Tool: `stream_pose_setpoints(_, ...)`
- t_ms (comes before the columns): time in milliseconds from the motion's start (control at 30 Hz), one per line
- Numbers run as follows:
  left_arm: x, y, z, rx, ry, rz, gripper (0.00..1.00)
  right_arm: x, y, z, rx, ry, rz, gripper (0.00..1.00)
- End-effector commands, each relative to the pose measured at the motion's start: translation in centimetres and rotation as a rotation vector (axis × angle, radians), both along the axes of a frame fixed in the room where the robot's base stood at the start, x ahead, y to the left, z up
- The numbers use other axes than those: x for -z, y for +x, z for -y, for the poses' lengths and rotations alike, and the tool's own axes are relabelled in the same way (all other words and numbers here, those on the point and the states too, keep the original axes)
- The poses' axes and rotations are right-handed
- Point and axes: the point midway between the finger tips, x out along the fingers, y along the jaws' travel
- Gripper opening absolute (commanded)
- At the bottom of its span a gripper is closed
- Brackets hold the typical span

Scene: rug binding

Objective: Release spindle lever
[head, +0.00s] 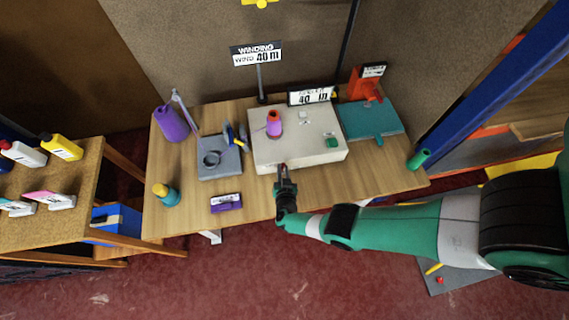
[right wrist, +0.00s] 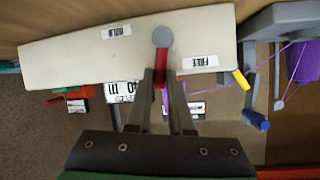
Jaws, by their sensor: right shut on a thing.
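The spindle lever shows in the right wrist view as a red bar (right wrist: 161,60) with a round grey knob. It is at the edge of the cream winding machine (right wrist: 60,52), beside a white label (right wrist: 200,61) and some way from a second label (right wrist: 116,32). My right gripper (right wrist: 162,78) is shut on the red lever. In the head view the right gripper (head: 284,172) is at the front edge of the cream machine (head: 300,156) and hides most of the lever. An orange and purple spool (head: 274,124) stands upright on the machine. My left gripper is not in view.
A grey stand (head: 220,168) and purple yarn cone (head: 172,124) are left of the machine. A teal plate (head: 368,120) with an orange device (head: 364,84) is right. A purple box (head: 226,204) lies near the table's front. Bare wood shows at the front left.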

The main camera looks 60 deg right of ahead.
Motion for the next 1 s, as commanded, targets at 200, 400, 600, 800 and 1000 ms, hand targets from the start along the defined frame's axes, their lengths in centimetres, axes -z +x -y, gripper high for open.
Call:
stream_pose_setpoints(200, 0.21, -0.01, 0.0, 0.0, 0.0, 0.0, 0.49, 0.09, 0.13, -0.12, -0.001, -0.014, -0.023, 0.0)
stream_pose_setpoints(400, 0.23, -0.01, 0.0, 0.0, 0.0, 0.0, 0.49, 0.1, 0.13, -0.15, -0.002, -0.018, -0.029, 0.0)
stream_pose_setpoints(600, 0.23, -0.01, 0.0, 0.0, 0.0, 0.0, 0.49, 0.12, 0.12, -0.16, -0.002, -0.017, -0.028, 0.0)
stream_pose_setpoints(800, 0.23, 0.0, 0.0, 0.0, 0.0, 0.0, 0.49, 0.13, 0.12, -0.15, -0.001, -0.017, -0.029, 0.39)
stream_pose_setpoints(1000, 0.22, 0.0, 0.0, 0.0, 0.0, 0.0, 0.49, 0.09, 0.11, -0.14, -0.001, -0.017, -0.028, 0.49)
